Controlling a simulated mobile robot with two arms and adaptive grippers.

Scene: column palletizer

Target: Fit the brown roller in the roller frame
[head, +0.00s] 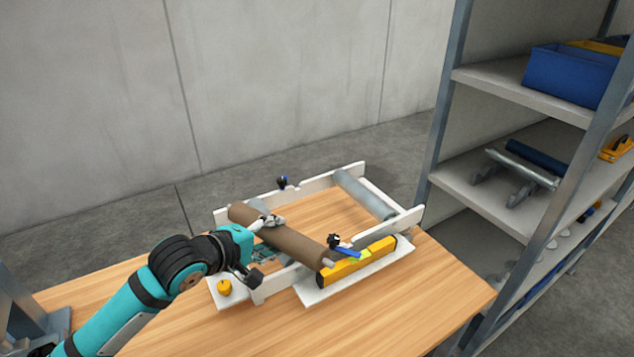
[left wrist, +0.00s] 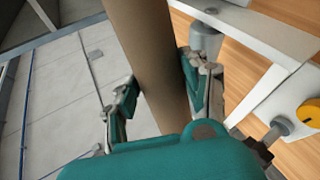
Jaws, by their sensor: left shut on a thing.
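The brown roller (head: 295,242) lies across the left half of the white roller frame (head: 404,220) in the head view. Its right end, with a metal axle stub, is close to the near rail. I cannot tell whether either end touches the frame. My left gripper (head: 267,236) is shut around the roller, left of its middle. In the left wrist view the roller (left wrist: 150,50) runs between the two fingers (left wrist: 160,100). A grey roller (head: 365,195) sits at the frame's right end. Another grey roller (left wrist: 205,40) is partly hidden beside the brown one. My right gripper is out of view.
The frame stands on a wooden table (head: 440,285). A yellow level (head: 345,270) lies along the near rail. Black-topped clamps (head: 283,183) stand at the rails, and a yellow knob (head: 224,288) at the front left. A metal shelf (head: 505,92) with bins stands right. The table's right front is clear.

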